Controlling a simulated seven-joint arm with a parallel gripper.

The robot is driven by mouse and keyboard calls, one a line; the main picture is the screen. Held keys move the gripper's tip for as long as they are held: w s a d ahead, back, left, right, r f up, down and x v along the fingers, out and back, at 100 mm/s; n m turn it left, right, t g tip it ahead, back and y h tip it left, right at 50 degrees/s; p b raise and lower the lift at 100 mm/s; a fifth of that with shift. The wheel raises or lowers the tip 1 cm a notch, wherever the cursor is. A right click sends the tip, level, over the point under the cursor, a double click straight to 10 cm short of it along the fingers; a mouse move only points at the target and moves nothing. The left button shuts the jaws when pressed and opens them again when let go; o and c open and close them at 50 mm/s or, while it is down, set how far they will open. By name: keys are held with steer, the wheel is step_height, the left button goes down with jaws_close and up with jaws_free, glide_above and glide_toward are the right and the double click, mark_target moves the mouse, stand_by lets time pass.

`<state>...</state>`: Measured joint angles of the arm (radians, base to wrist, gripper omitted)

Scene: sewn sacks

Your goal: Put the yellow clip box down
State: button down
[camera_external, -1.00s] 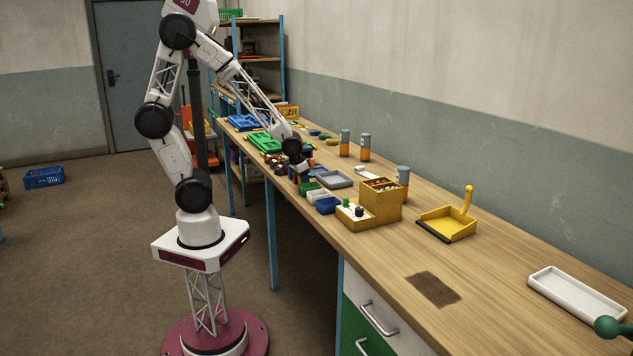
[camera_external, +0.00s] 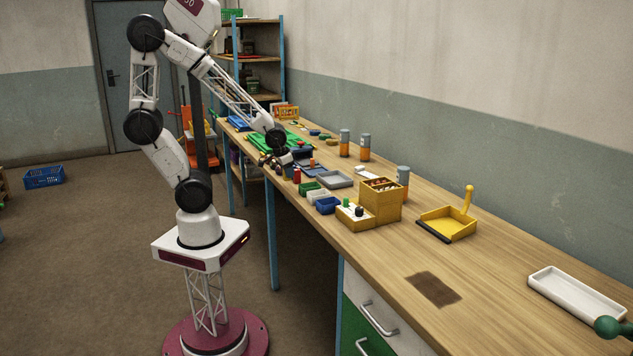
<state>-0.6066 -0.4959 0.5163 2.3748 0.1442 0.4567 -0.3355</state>
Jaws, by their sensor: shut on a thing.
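My gripper (camera_external: 274,161) is at the far part of the long bench, low over the front edge, just below the black wrist joint. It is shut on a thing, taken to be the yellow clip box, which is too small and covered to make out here. Green trays (camera_external: 282,141) lie right behind the wrist. A dark blue tray (camera_external: 308,168) is just to the right of the gripper. Whether the held thing touches the bench cannot be told.
Small green, white and blue bins (camera_external: 327,205) line the front edge. A yellow-brown box (camera_external: 381,202), a grey tray (camera_external: 334,179) and orange-grey cylinders (camera_external: 365,147) stand nearby. A yellow dustpan (camera_external: 447,222) lies farther right. The bench's right half is mostly clear.

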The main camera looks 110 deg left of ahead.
steer(key=s+d, duration=0.5)
steer(key=s, duration=0.2)
steer(key=shift+s+r, duration=0.25)
steer(key=shift+r, duration=0.15)
steer(key=shift+d, duration=0.15)
steer(key=shift+r, duration=0.15)
stand_by(0.5)
step_height(320, 180, up, 5)
steer(key=w+a+r+n, duration=0.1)
steer(key=w+a, duration=0.6)
steer(key=a, duration=0.3)
steer(key=w+a+r+n, duration=0.1)
steer(key=w+a+n, duration=0.1)
steer(key=w+a, duration=0.6)
steer(key=w+a+f+n+g, duration=0.1)
steer(key=w+a+f, duration=0.15)
steer(key=a, duration=1.05)
steer(key=shift+y, duration=0.4)
step_height(320, 180, down, 5)
steer(key=shift+w+r, duration=0.15)
steer(key=shift+r, duration=0.05)
steer(key=shift+w, duration=0.1)
